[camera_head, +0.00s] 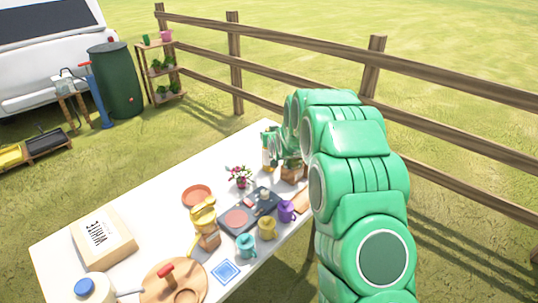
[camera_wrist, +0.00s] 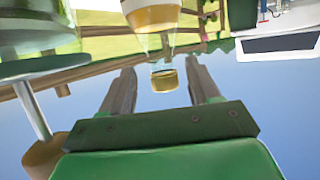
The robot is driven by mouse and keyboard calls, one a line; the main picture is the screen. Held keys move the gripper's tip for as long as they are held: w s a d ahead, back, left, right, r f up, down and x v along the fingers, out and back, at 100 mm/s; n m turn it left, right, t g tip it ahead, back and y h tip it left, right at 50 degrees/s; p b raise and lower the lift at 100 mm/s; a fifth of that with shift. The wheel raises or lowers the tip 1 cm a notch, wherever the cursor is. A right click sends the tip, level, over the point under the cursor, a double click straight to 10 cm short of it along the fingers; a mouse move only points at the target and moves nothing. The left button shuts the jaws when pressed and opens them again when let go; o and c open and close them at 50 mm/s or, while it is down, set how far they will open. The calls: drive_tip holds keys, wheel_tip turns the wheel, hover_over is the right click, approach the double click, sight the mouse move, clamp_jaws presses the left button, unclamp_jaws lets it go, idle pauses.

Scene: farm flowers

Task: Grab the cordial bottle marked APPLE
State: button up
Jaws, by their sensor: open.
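A clear bottle (camera_wrist: 152,18) with a yellow band hangs upside down at the top of the wrist view, its amber cap (camera_wrist: 165,80) between the two fingers. No APPLE marking is readable. My gripper (camera_wrist: 162,76) is open, with a finger on either side of the cap and visible gaps to it. In the head view a pale bottle with yellow on it (camera_head: 267,161) stands at the table's far end, just below my gripper (camera_head: 269,138), which is partly hidden by my arm.
A greenish, see-through object (camera_wrist: 35,32) is close at the left of the wrist view. On the white table (camera_head: 135,222) are a flower pot (camera_head: 239,177), a wooden crate (camera_head: 292,174), mugs and a dark stove. A wooden fence (camera_head: 235,62) runs behind.

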drive_tip(key=x, duration=0.2)
drive_tip(key=shift+w+a+f, duration=0.15)
drive_tip(key=shift+a+f, duration=0.05)
drive_tip(key=shift+f, duration=0.05)
drive_tip(key=shift+x, duration=0.95)
clamp_jaws()
idle(0.6)
